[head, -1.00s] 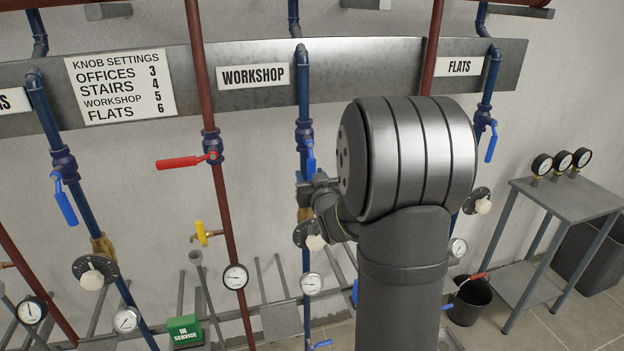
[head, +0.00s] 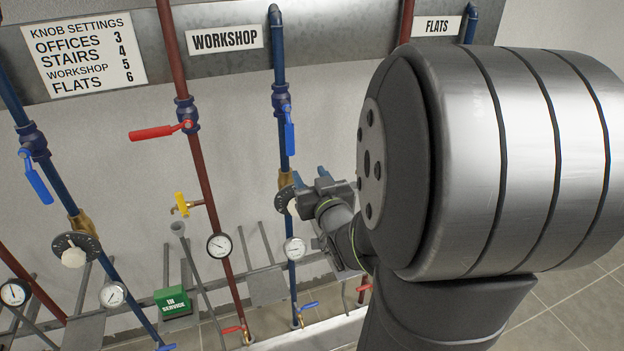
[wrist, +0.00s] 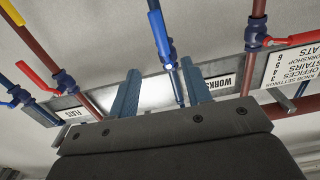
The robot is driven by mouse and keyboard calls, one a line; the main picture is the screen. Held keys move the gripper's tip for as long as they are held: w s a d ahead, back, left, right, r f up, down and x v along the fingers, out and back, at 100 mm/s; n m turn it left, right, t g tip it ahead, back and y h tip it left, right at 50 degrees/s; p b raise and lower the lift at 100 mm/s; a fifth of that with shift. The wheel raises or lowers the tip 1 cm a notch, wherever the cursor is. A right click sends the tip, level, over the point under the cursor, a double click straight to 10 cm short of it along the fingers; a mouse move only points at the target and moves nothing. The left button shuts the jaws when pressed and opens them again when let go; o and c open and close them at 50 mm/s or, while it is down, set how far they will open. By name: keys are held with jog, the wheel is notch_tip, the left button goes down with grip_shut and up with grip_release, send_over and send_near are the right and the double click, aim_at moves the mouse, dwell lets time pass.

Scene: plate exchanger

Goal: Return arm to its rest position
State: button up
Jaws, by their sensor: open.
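My gripper (head: 325,183) is in front of the workshop's blue pipe (head: 281,150) in the head view, beside the white knob and its dark dial (head: 284,194), which it partly covers. In the wrist view its two blue fingers (wrist: 162,95) stand apart with nothing between them, pointing up toward the pipes. The blue lever (head: 290,138) on the workshop pipe hangs down along the pipe; in the wrist view a blue lever (wrist: 158,35) shows beyond the fingers. My large grey arm joint fills the right of the head view and hides the flats pipework.
A red lever (head: 156,132) sticks out left from the red pipe (head: 196,150). A yellow tap (head: 182,205), gauges (head: 219,246) and a green "IN SERVICE" block (head: 172,301) are lower left. A blue lever (head: 38,180) hangs on the far-left pipe.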

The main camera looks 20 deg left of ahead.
aim_at(292, 143)
jog(key=shift+s+d, duration=0.25)
dwell(0.4)
jog(key=x, duration=1.7)
jog(key=shift+w+a+f, duration=0.15)
jog(key=shift+w+a, duration=0.05)
jog(key=shift+s+d, duration=0.1)
jog(key=shift+d, duration=0.05)
jog(key=v, duration=1.7)
jog(key=x, duration=1.7)
jog(key=shift+w, duration=0.3)
jog(key=shift+w+d+n, duration=0.2)
jog(key=shift+d+n, duration=0.05)
jog(key=shift+n, duration=0.45)
